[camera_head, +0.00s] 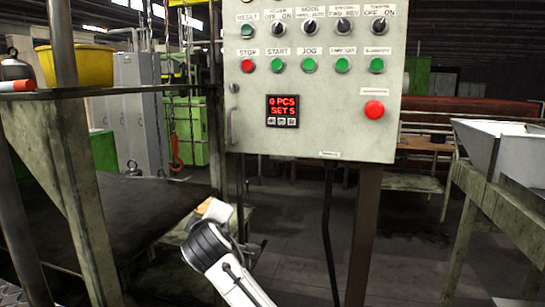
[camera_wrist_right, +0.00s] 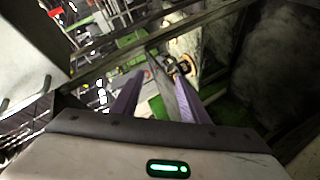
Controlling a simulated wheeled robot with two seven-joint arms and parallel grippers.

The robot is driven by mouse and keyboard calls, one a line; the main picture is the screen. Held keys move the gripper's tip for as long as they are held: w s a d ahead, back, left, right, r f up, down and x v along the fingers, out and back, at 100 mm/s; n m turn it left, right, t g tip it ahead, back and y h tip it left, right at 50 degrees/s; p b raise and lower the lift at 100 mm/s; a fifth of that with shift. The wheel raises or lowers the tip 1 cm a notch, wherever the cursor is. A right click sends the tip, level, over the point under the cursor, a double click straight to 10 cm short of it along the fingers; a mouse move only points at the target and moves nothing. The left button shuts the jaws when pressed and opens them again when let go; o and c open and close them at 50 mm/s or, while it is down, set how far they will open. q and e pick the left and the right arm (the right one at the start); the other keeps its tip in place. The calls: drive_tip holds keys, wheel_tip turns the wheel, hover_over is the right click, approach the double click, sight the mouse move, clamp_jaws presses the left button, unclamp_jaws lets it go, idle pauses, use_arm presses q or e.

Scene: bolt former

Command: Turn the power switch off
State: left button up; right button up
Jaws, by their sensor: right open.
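The grey control panel (camera_head: 330,140) stands upright in the head view. Its top row has several black rotary knobs. Two carry OFF ON labels: a left knob (camera_head: 278,27) and a far right knob (camera_head: 378,25). The small upper words on their labels are too blurred to tell which is the power switch, and the knob positions are unclear. My right arm rises from the bottom, below and left of the panel, its fingers not clear there. In the wrist view my right gripper (camera_wrist_right: 160,76) is open, purple fingers apart, with nothing held. My left gripper is not in view.
A metal frame (camera_head: 85,190) stands left. A grey hopper (camera_head: 500,150) is right. Air before the panel is clear.

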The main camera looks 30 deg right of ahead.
drive_tip(key=d+r+m+h, duration=0.1)
drive_tip(key=d+r+h, duration=0.25)
drive_tip(key=r, duration=1.55)
drive_tip(key=m+g+h+p, duration=0.1)
drive_tip(key=m+h+p, duration=0.1)
drive_tip(key=m+h, duration=0.25)
approach(276, 27)
drive_tip(key=shift+g+h, duration=0.3)
drive_tip(key=shift+h, duration=0.1)
drive_tip(key=p+x, duration=0.2)
drive_tip(key=x, duration=0.4)
drive_tip(key=shift+w+d+p, duration=0.15)
drive_tip(key=shift+w+p, duration=0.15)
drive_tip(key=shift+w, duration=0.1)
drive_tip(key=shift+w+d+f, duration=0.15)
drive_tip(key=shift+w+d, duration=0.2)
drive_tip(key=shift+w, duration=0.05)
clamp_jaws()
